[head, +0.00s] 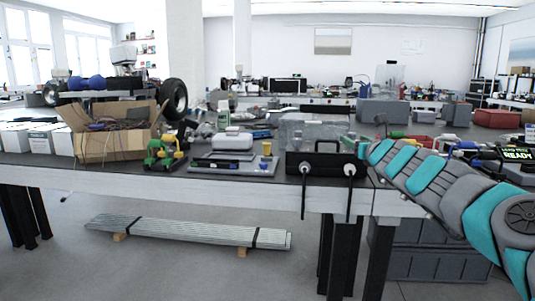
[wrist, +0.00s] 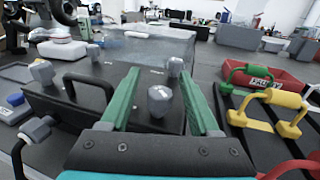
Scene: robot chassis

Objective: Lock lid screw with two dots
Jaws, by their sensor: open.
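The black chassis box (head: 320,172) stands at the table's front edge in the head view. In the wrist view its black lid (wrist: 120,75) carries a black handle (wrist: 92,82) and several grey faceted screw knobs. One knob (wrist: 160,100) lies between the green fingers of my open gripper (wrist: 161,74) in the picture; I cannot tell whether they touch it. Other knobs are at the lid's left (wrist: 42,72), far left (wrist: 93,52) and far right (wrist: 175,67). Small pale marks show on the lid, too small to read as dots.
Two cable plugs (head: 305,168) hang on the chassis front. A clear box (wrist: 150,46) stands behind it. Red, yellow (wrist: 275,98) and green (wrist: 250,72) handles and a red bin (wrist: 285,88) lie to the right. A grey tray (head: 232,165) is left of the chassis.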

